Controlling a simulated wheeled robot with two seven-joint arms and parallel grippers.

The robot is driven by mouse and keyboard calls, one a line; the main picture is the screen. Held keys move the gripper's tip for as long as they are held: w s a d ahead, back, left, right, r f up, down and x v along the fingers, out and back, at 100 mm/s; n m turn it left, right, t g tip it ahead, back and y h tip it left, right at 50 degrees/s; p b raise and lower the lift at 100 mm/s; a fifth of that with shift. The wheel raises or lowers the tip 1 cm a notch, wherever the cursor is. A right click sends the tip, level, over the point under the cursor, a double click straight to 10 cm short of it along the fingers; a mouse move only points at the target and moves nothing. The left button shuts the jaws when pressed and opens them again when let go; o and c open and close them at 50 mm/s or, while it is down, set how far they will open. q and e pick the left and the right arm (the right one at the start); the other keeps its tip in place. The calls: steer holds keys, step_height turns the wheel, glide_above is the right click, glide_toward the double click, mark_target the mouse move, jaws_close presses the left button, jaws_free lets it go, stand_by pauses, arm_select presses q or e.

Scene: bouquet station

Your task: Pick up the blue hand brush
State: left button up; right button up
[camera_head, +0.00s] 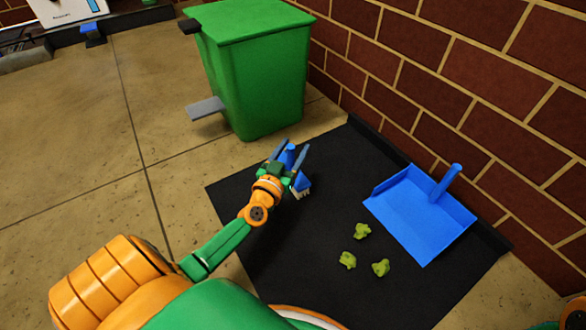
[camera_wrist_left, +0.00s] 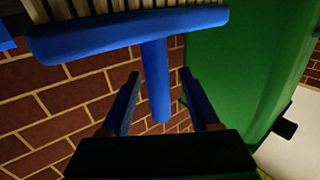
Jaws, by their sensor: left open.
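The blue hand brush (camera_head: 301,184) is at the black mat's left part, with its pale bristles showing. My left gripper (camera_head: 291,152) is at the brush, and its jaws are open. In the left wrist view, the brush head (camera_wrist_left: 125,30) spans the top, and its blue handle (camera_wrist_left: 155,85) runs down between the two spread fingers (camera_wrist_left: 160,100). A gap shows on each side of the handle, so the fingers are around it without gripping. In the head view the gripper hides part of the brush. My right gripper is not seen.
A green pedal bin (camera_head: 258,85) stands just beyond the gripper. A blue dustpan (camera_head: 418,217) and several green crumpled scraps (camera_head: 361,231) lie on the black mat (camera_head: 345,165) to the right. A brick wall (camera_head: 480,80) bounds the right side. Open floor lies left.

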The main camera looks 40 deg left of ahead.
arm_select(q)
steer(key=shift+w+a, duration=0.15)
steer(key=shift+w, duration=0.5)
jaws_close()
